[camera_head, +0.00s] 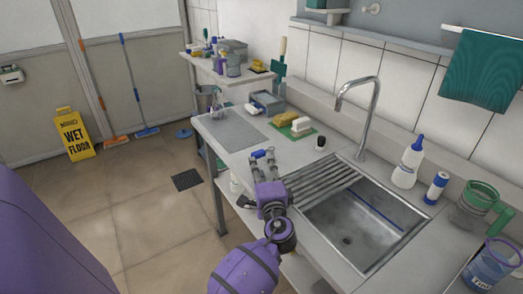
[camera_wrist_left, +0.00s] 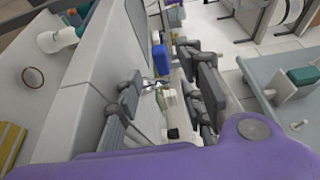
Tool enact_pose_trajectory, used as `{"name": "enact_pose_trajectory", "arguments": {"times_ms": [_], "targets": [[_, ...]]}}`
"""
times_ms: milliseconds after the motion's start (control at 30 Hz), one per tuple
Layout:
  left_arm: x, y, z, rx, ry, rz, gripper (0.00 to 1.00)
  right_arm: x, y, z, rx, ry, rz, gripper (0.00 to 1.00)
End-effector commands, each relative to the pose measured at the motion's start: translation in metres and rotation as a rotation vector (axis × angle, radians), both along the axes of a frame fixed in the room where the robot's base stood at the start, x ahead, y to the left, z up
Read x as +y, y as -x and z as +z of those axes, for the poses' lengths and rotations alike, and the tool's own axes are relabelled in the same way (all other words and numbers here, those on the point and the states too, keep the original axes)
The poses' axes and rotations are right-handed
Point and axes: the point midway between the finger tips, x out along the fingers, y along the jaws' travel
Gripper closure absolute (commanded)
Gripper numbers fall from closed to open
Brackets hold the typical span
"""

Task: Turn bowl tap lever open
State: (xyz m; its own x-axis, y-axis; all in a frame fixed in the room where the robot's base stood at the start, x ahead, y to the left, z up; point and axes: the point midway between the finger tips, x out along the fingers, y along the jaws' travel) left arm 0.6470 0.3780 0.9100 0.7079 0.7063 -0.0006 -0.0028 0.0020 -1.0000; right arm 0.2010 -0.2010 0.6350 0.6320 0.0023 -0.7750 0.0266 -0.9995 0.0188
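The chrome tap (camera_head: 361,112) arches over the sink bowl (camera_head: 365,225) in the head view. I cannot make out a lever on it. My left gripper (camera_head: 262,160) is over the counter, left of the ribbed drainer and well away from the tap. Its fingers are apart. A small blue piece (camera_head: 259,154) shows at the fingertips; I cannot tell what it is or whether it touches them. In the left wrist view the fingers (camera_wrist_left: 165,95) also stand apart, with a blue object (camera_wrist_left: 160,60) beyond them. My right gripper is not in view.
A white bottle with a blue cap (camera_head: 408,162), a small blue-and-white bottle (camera_head: 436,187), a green-handled jug (camera_head: 474,207) and a blue tub (camera_head: 490,265) stand right of the sink. A green mat (camera_head: 285,132) with a sponge and white block lies behind my left gripper.

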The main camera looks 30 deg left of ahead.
Motion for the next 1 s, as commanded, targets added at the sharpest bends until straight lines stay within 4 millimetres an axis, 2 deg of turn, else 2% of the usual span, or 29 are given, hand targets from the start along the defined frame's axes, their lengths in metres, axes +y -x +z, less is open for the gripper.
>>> {"name": "enact_pose_trajectory", "arguments": {"times_ms": [233, 633, 1000], "targets": [[0.005, -0.008, 0.001, -0.002, 0.001, 0.002, 0.64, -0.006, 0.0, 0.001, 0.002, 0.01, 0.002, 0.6], [0.046, -0.05, 0.001, -0.001, 0.001, 0.002, 0.64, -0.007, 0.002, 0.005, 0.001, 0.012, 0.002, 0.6], [0.053, -0.056, -0.001, -0.001, 0.004, 0.001, 0.64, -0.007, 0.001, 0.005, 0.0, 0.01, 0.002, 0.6]]}}
